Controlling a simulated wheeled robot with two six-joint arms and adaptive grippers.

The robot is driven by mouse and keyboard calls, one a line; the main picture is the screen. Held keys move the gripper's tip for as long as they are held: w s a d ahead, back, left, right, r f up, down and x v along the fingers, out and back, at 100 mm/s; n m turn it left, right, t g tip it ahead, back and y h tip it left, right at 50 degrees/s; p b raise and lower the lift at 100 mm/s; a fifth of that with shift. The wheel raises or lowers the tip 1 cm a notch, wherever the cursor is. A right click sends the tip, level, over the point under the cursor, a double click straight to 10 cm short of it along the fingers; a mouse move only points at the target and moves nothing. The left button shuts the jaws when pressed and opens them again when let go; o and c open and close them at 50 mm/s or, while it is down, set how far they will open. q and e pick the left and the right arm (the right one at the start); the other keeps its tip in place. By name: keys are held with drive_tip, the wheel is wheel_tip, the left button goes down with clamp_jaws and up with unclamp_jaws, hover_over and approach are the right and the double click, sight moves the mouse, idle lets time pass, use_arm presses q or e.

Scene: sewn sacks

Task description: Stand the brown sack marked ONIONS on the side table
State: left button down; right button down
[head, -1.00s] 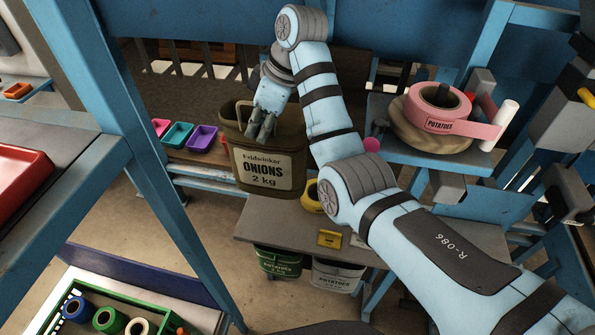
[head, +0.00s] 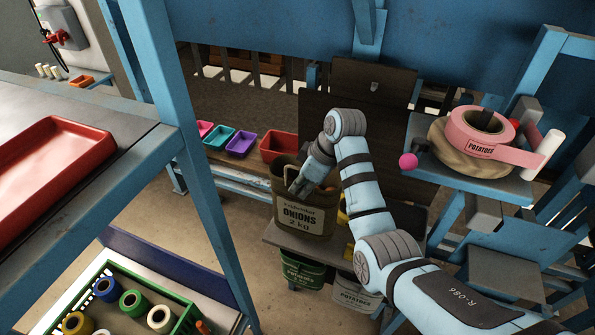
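The brown sack marked ONIONS (head: 309,222) is upright, with its label facing me, at the left part of the low grey side table (head: 292,247). I cannot tell whether its base touches the top. My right gripper (head: 298,188) is at the sack's upper rim, its fingers close together on the front wall beside the raised handle. The fingers seem shut on the sack, though the contact is small and dark. My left gripper is not in view.
A green sack (head: 302,271) and a pale sack marked POTATOES (head: 357,294) are below the side table. A pink tape roll (head: 478,131) lies on another sack on the right shelf. A red bin (head: 280,146) stands behind. A blue post (head: 195,150) rises left.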

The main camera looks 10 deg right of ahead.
sight(314, 218)
drive_tip(key=f, duration=0.4)
drive_tip(key=shift+w+f, duration=0.25)
drive_tip(key=shift+w, duration=0.05)
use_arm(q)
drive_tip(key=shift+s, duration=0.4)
use_arm(e)
drive_tip(key=shift+s, duration=0.1)
drive_tip(key=c, duration=2.2)
unclamp_jaws()
drive_tip(key=shift+s+f, duration=0.15)
drive_tip(key=o, duration=0.4)
drive_tip(key=shift+c, duration=0.2)
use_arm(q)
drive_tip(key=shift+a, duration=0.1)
use_arm(e)
drive_tip(key=shift+o, duration=0.2)
drive_tip(key=shift+s, duration=0.15)
